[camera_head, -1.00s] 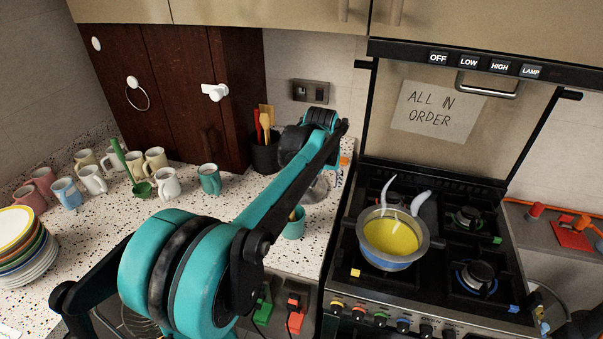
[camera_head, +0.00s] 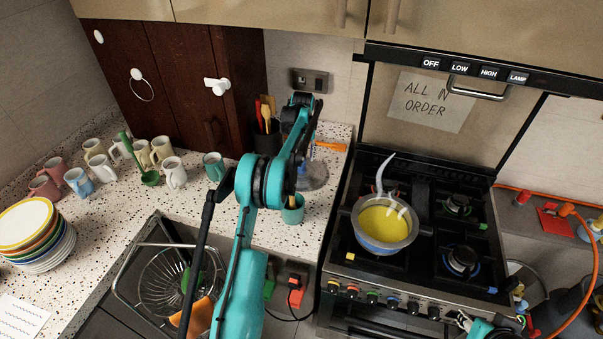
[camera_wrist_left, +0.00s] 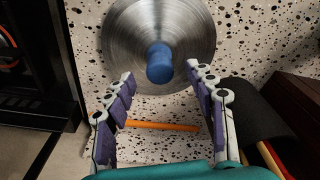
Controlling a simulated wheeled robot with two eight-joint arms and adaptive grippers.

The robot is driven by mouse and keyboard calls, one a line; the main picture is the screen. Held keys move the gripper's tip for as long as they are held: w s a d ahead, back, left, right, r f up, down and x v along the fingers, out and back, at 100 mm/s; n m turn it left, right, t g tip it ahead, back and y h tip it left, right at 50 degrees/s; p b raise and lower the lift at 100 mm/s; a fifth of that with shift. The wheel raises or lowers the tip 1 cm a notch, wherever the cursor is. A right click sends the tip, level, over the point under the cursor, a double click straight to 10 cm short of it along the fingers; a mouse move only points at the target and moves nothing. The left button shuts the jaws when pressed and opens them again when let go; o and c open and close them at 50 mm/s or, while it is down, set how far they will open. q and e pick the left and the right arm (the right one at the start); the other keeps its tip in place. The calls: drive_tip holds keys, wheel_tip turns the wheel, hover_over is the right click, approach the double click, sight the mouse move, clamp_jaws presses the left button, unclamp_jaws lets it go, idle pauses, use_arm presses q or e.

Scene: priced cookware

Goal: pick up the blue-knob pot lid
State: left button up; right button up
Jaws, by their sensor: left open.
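The pot lid is a round brushed-metal disc (camera_wrist_left: 195,30) with a blue knob (camera_wrist_left: 160,62), lying on the speckled counter in the left wrist view. In the head view the lid (camera_head: 313,177) is a small grey patch, partly hidden by my left arm. My left gripper (camera_wrist_left: 160,70) is open, one finger on each side of the knob in the wrist picture; I see no contact, and the depth is unclear. My right gripper (camera_head: 488,322) shows only in part at the bottom edge of the head view, so its jaws are unclear.
A pot (camera_head: 383,222) with yellow contents stands on the stove (camera_head: 425,260). A teal mug (camera_head: 292,211) and a dark utensil holder (camera_head: 267,140) are close to the lid. An orange bar (camera_wrist_left: 162,126) lies between the left fingers in the wrist picture. Several mugs stand left.

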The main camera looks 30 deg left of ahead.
sight(301, 160)
use_arm(q)
drive_tip(key=f, duration=0.3)
drive_tip(key=shift+w+a+f, duration=0.25)
drive_tip(key=shift+w+f, duration=0.15)
clamp_jaws()
drive_tip(key=shift+r, duration=0.2)
